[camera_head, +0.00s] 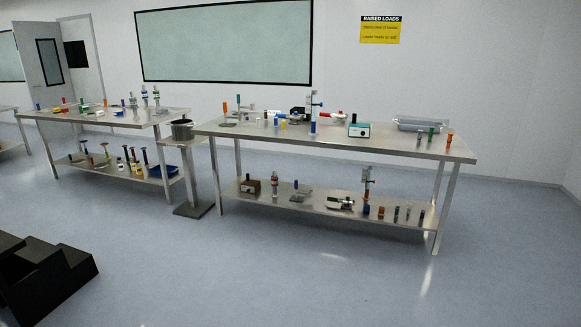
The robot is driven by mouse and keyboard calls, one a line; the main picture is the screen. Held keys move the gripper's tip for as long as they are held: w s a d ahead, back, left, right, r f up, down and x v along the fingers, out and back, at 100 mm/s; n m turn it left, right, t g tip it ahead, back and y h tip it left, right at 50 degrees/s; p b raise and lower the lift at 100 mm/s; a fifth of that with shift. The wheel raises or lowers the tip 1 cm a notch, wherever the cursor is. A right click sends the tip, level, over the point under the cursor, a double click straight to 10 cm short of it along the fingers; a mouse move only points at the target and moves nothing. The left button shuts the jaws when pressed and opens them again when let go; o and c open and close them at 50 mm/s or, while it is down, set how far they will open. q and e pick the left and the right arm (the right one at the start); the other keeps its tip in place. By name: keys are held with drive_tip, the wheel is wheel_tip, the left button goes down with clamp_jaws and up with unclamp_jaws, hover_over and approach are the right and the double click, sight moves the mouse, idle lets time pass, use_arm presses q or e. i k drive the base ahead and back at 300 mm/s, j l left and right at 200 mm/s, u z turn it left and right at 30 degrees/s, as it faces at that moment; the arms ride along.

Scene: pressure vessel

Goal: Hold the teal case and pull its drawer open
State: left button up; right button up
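The teal case (359,130) is a small box with a teal body and a pale front face. It stands upright on the top of the steel table (270,137), right of the middle and close to the front edge. A small dark spot shows on its front. At this size I cannot make out the drawer's outline or how far it is open. Neither of my grippers is in the camera_head view.
A grey tray (420,124) and several coloured cylinders flank the case on the right. Black steps (40,275) stand at the lower left. The floor before the table is clear.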

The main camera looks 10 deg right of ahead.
sight(353, 132)
drive_tip(key=i+l+z, duration=0.3)
drive_tip(key=i, duration=0.7)
drive_tip(key=i+z, duration=0.35)
drive_tip(key=i, duration=0.65)
